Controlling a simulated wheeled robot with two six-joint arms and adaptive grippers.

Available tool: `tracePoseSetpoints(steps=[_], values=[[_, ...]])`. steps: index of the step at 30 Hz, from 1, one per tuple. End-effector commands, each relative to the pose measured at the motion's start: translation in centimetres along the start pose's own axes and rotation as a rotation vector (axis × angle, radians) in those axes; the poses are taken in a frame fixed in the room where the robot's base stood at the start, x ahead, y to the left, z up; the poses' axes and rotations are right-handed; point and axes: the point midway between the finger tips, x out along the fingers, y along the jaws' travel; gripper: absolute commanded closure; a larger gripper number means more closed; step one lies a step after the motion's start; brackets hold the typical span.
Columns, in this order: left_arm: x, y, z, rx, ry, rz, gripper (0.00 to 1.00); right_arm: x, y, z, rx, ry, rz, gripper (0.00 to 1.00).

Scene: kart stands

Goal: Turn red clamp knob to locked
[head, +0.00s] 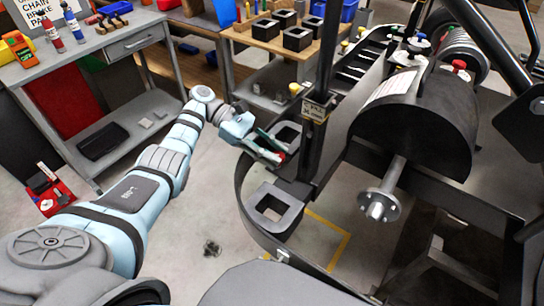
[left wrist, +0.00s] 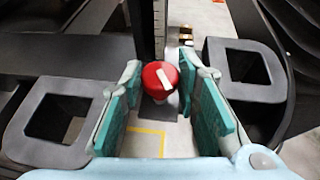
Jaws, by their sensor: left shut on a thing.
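The red clamp knob (left wrist: 160,79) is round with a white bar mark on its face, slanting slightly from upper left to lower right. It sits at the foot of a dark upright post (left wrist: 147,32), between two grey square-holed blocks. My left gripper has its green-padded fingers (left wrist: 164,92) on both sides of the knob, shut on it. In the head view my left gripper (head: 271,149) reaches the kart stand from the left, and only a small red part of the knob (head: 281,157) shows beyond the fingers. My right gripper is in neither view.
One square-holed block (head: 271,208) stands in front of the gripper, another (head: 286,134) behind it. A tall black post (head: 325,80) rises just right. A black drum (head: 420,115) fills the right side. A grey workbench (head: 90,45) stands at left, with open floor between.

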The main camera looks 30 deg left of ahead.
Motion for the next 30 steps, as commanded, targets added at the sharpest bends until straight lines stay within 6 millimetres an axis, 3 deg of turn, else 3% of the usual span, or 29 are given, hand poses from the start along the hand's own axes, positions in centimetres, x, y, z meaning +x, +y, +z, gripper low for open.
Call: tracePoseSetpoints(steps=[11,12,15,25,30], values=[[0.1,-0.1,-0.1,-0.004,0.001,-0.007,0.99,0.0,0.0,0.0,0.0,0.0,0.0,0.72],[0.1,-0.1,-0.1,-0.004,0.001,-0.007,0.65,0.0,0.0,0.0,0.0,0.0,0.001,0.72],[0.1,-0.1,-0.1,-0.003,0.001,-0.006,0.53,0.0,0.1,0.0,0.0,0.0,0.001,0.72],[-0.2,-0.1,0.4,0.0,0.002,-0.003,0.53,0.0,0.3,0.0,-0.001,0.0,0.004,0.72],[-1.5,0.0,3.6,0.004,0.003,-0.002,0.53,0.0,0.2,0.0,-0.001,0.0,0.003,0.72]])
